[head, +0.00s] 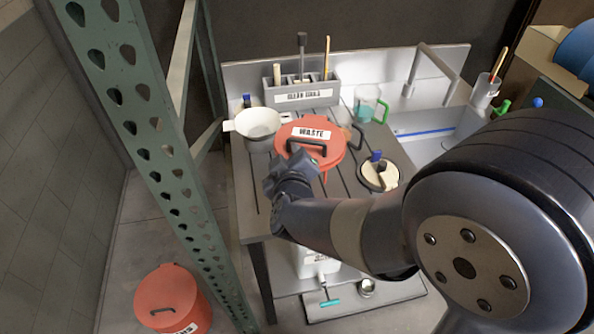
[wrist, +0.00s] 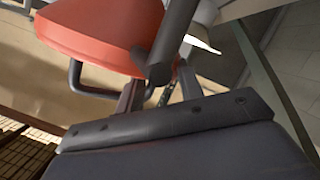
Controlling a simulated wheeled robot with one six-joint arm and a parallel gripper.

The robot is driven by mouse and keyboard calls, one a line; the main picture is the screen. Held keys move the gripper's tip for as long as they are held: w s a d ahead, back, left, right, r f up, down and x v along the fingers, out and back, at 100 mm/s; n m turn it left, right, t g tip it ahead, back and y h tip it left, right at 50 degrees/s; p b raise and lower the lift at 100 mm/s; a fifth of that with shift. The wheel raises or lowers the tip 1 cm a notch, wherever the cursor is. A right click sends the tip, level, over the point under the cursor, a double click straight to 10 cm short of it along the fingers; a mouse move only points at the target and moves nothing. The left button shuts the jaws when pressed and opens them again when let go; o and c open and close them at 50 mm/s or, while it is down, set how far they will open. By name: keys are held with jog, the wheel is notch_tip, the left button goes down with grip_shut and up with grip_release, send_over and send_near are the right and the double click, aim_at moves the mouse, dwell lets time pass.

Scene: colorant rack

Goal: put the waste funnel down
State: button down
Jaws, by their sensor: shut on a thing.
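The waste funnel (head: 323,155) is a round red piece with a white WASTE label and dark handles, over the grooved bench top in the head view. It shows large and red in the wrist view (wrist: 100,30). My gripper (head: 299,160) is at its near side, shut on its dark handle (wrist: 172,42). In the wrist view the handle bar runs between the fingers (wrist: 158,88). A short red part of the funnel shows below the rim. Whether its underside touches the bench is hidden.
A white bowl (head: 258,124) stands left of the funnel, a grey tool holder (head: 302,95) behind, a clear jug (head: 368,104) behind right, and a round cream-topped pot (head: 379,175) to the right. A red bin (head: 172,300) stands on the floor. A green perforated post (head: 150,130) rises at left.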

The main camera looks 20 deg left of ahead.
jog(key=shift+f+b, duration=0.35)
jog(key=shift+f, duration=1.9)
jog(key=shift+f, duration=0.15)
jog(key=c, duration=0.9)
grip_release()
jog(key=shift+p+v, duration=0.35)
jog(key=shift+v, duration=5.7)
